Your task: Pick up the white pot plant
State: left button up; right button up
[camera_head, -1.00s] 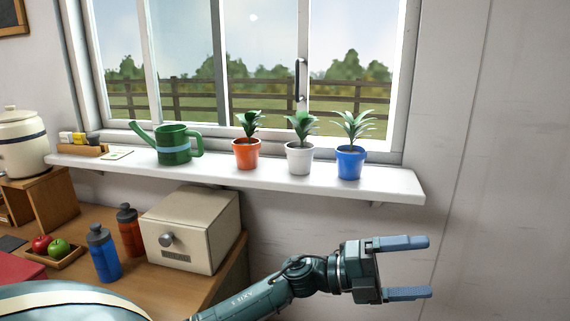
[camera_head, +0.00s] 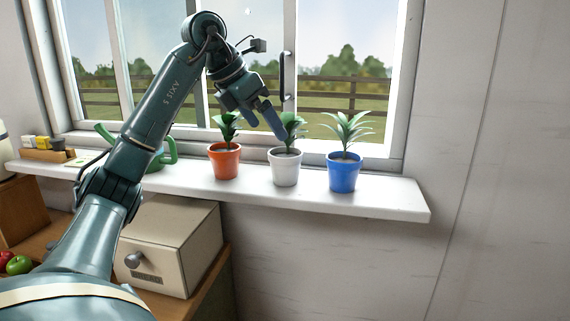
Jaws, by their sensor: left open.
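The white pot plant (camera_head: 285,169) stands upright on the white window shelf (camera_head: 385,199), between an orange pot plant (camera_head: 224,163) and a blue pot plant (camera_head: 344,172). My left gripper (camera_head: 268,124) is above the shelf, pointing down and right. Its blue fingers are at the leaves of the white pot plant, one finger overlapping their left side in the picture. I cannot tell whether it touches them. The gripper is open and holds nothing. My right gripper is not in view.
A green watering can (camera_head: 164,157) is on the shelf, partly hidden behind my arm. A beige box (camera_head: 170,245) stands below. The window handle (camera_head: 289,80) is behind the gripper. The shelf's right end is clear.

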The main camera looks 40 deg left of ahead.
aim_at(281, 153)
pick_arm(q)
jog(key=x, duration=0.5)
jog(key=shift+w+d+f, duration=0.1)
jog(key=shift+d+f, duration=0.05)
jog(key=shift+f, duration=0.05)
jog(key=shift+s+x, duration=0.1)
jog(key=shift+x, duration=1.25)
jog(key=shift+s+x, duration=0.15)
jog(key=shift+x, duration=1.2)
jog(key=shift+f, duration=0.15)
jog(key=c, duration=1.2)
